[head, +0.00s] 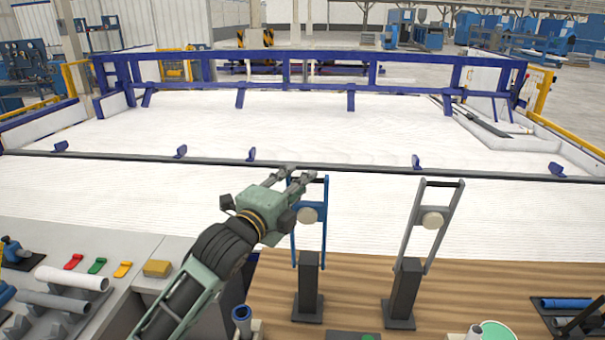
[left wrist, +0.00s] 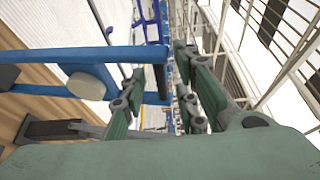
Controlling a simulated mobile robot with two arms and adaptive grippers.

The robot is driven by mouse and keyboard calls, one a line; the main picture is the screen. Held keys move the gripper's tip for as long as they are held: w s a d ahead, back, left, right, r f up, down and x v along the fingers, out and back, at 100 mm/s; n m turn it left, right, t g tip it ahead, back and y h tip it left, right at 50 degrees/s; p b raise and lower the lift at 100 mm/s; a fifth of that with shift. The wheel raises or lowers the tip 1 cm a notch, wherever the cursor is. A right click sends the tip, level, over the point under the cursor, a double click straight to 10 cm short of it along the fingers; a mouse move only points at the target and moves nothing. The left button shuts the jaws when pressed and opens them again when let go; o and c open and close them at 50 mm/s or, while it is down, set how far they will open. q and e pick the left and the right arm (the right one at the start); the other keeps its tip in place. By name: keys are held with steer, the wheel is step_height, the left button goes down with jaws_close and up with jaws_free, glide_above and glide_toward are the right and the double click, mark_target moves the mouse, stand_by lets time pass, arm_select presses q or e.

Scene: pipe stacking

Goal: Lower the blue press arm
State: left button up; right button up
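The blue press arm (head: 325,215) stands raised, nearly upright, on a dark post (head: 308,280) on the wooden table. It is a two-bar frame with a pale round knob (head: 307,215) and a bar across its top. My left gripper (head: 301,181) is at the top of this frame, its fingers reaching over the top bar. In the left wrist view, the fingers (left wrist: 165,88) are apart, and the end of the blue press arm (left wrist: 85,55) lies at the gap between them. Whether they touch it, I cannot tell. My right gripper is not in view.
A grey press arm (head: 445,225) stands raised on a second post (head: 404,290) to the right. A blue upright tube (head: 241,318) is near the front edge. White and grey pipes (head: 72,278) lie at the left. A long pale bed (head: 300,120) with blue rails is behind.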

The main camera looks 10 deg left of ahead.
arm_select(q)
steer(key=shift+p+x, duration=0.4)
steer(key=shift+x, duration=0.95)
steer(key=shift+c, duration=0.3)
steer(key=shift+f, duration=0.15)
jaws_close()
steer(key=shift+f, duration=0.1)
